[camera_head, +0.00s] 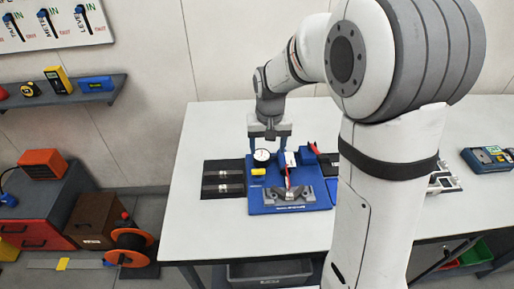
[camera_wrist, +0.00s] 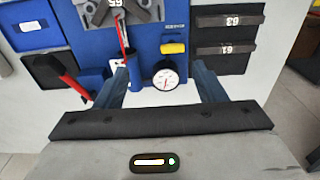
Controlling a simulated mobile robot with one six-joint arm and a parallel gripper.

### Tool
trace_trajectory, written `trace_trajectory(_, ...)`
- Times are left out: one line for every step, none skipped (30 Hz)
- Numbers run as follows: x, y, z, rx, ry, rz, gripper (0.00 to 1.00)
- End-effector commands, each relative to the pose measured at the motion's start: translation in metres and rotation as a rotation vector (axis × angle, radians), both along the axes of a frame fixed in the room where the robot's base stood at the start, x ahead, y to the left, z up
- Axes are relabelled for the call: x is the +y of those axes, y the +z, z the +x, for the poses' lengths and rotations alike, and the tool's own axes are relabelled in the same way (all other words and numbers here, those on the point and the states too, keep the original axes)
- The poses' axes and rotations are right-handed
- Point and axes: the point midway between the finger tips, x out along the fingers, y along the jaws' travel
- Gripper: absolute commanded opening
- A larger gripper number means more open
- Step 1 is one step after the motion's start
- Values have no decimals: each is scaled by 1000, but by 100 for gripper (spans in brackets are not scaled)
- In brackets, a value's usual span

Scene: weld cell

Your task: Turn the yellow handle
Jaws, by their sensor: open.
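The small yellow handle (camera_head: 258,171) sits on the blue fixture plate (camera_head: 262,203), just in front of a round white dial gauge (camera_head: 261,156). In the wrist view the yellow handle (camera_wrist: 173,48) lies across the picture, just above the gauge (camera_wrist: 165,80). My gripper (camera_head: 269,149) points down over the back of the plate, with its two fingers apart. In the wrist view my gripper (camera_wrist: 162,80) has a finger on each side of the gauge, and the handle is beyond the fingertips. Nothing is held. I cannot tell the exact height of the fingertips.
A red lever (camera_head: 289,176) stands by a grey clamp block (camera_head: 290,194) on the plate. Another red lever (camera_head: 314,149) is at the back right. A black panel (camera_head: 223,179) with two labelled strips lies left of the plate. The white table (camera_head: 200,225) is clear in front.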

Motion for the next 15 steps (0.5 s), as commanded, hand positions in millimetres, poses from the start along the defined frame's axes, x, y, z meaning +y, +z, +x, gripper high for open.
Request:
trace_trajectory(7,-15,9,19,2,-3,64)
trace_trajectory(11,-22,14,26,1,-4,64)
trace_trajectory(14,-29,19,33,1,-5,64)
trace_trajectory(16,-34,22,38,0,-6,64)
trace_trajectory(18,-38,24,42,0,-7,64)
trace_trajectory(20,-42,27,45,0,-7,64)
trace_trajectory(22,-45,28,48,-1,-8,64)
trace_trajectory(23,-47,30,50,-1,-8,64)
trace_trajectory(23,-50,31,52,-2,-9,64)
trace_trajectory(24,-53,31,52,-2,-9,64)
trace_trajectory(24,-55,31,53,-2,-9,64)
trace_trajectory(24,-60,31,55,-2,-10,64)
trace_trajectory(24,-64,31,56,-2,-10,64)
trace_trajectory(24,-68,31,55,-3,-9,64)
trace_trajectory(23,-75,31,56,-3,-10,64)
